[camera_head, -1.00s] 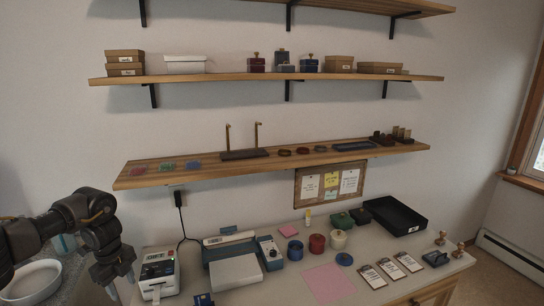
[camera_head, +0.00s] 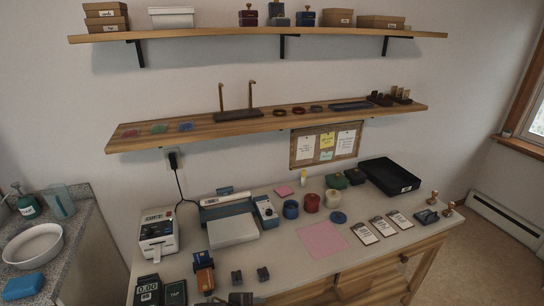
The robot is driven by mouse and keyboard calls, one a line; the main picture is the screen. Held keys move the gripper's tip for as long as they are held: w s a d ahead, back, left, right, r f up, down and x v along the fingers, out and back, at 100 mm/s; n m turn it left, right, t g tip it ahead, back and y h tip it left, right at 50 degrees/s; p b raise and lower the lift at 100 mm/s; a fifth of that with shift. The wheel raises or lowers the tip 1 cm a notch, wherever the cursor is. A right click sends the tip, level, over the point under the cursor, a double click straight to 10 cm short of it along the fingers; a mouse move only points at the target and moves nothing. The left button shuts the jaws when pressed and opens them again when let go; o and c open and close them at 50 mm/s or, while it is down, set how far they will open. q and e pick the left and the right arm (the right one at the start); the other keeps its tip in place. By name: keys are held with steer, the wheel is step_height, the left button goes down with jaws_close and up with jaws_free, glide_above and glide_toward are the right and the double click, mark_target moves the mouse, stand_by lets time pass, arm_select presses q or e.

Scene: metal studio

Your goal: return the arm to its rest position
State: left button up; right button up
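The place at the lower left where an arm was seen is clear. The desk (camera_head: 280,262) stands below two wooden shelves, and its top carries office things.
A label printer (camera_head: 158,236), a blue-and-white machine (camera_head: 232,232), tape rolls (camera_head: 311,203), a pink sheet (camera_head: 324,241) and a black tray (camera_head: 390,176) stand on the desk. A stone counter (camera_head: 70,251) at left holds a white bowl (camera_head: 33,244).

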arm_select(q)
steer(key=s+a+n+g+y, duration=0.3)
steer(key=s+a+n+y, duration=0.3)
steer(key=s+a+n, duration=1.65)
steer(key=s+d+f+m+b, duration=0.1)
steer(key=s+f+m, duration=0.15)
steer(key=f, duration=1.15)
steer(key=s+d+f+m+b, duration=0.1)
steer(key=f+m, duration=0.2)
steer(key=f, duration=1.1)
steer(key=s+a+f+g+b, duration=0.1)
steer(key=s+a+f+g, duration=0.1)
steer(key=s+f, duration=1.3)
steer(key=shift+s+a+f, duration=0.4)
steer(key=shift+a+f, duration=0.1)
steer(key=shift+f, duration=0.35)
